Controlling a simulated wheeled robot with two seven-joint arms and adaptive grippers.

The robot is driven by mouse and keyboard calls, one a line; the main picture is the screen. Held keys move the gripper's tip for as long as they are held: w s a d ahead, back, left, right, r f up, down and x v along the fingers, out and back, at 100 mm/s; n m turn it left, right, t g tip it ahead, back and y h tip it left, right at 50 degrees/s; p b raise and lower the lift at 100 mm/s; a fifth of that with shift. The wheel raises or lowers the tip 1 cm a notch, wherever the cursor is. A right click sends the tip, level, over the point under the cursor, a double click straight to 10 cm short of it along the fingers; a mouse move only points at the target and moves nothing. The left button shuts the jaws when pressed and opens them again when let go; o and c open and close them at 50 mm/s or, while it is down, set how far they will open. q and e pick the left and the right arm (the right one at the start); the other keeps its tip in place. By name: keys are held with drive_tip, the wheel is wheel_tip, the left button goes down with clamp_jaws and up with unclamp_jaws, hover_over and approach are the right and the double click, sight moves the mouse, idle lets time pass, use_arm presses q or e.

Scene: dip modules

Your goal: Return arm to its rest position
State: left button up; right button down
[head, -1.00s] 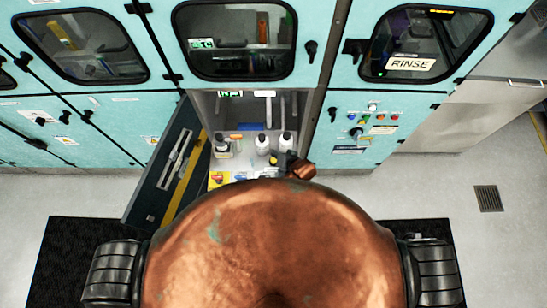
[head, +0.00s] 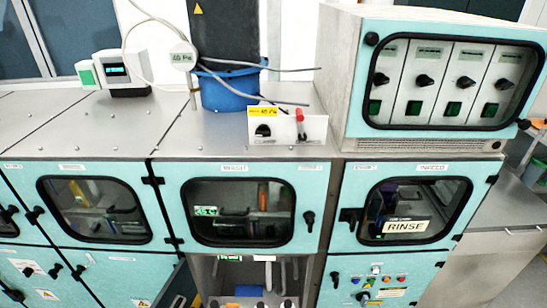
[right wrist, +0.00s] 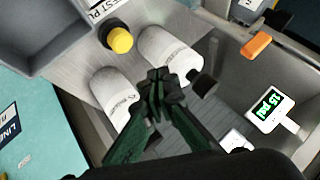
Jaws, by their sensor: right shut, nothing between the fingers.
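My right gripper (right wrist: 160,90) shows in the right wrist view with its dark green fingers closed together and nothing between them. It is over the inside of an open compartment, and its tips overlap two white bottles (right wrist: 168,55) (right wrist: 115,88) in the picture. I cannot tell whether it touches them. The open compartment (head: 245,272) also shows at the bottom of the head view, with bottle tops at its lower edge. Neither arm nor gripper is in the head view. My left gripper is not in view.
A grey compartment wall (right wrist: 215,25) stands behind. In the head view, a dark open door (head: 175,287) stands left of the compartment.

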drive_tip(key=s+d+r+n+g+h, duration=0.15)
drive_tip(key=s+d+r, duration=0.35)
drive_tip(key=s+d, duration=0.55)
drive_tip(key=s+d+r+g+h, duration=0.1)
drive_tip(key=s+d+r+h, duration=0.35)
drive_tip(key=d, duration=0.85)
drive_tip(key=s+d+r+n+g, duration=0.1)
drive_tip(key=s+d+r, duration=0.5)
drive_tip(key=s+d, duration=0.5)
wheel_tip(320, 180, down, 36)
drive_tip(key=s+a+f+g+b, duration=0.1)
drive_tip(key=s+g+b, duration=0.1)
drive_tip(key=b, duration=0.6)
use_arm(q)
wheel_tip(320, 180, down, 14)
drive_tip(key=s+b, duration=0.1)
drive_tip(key=b, duration=0.5)
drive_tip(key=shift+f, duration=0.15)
use_arm(e)
drive_tip(key=s+f, duration=2)
drive_tip(key=f, duration=0.5)
drive_tip(key=shift+n+g, duration=0.35)
drive_tip(key=shift+g, duration=0.1)
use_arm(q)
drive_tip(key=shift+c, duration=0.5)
use_arm(e)
drive_tip(key=shift+a, duration=0.1)
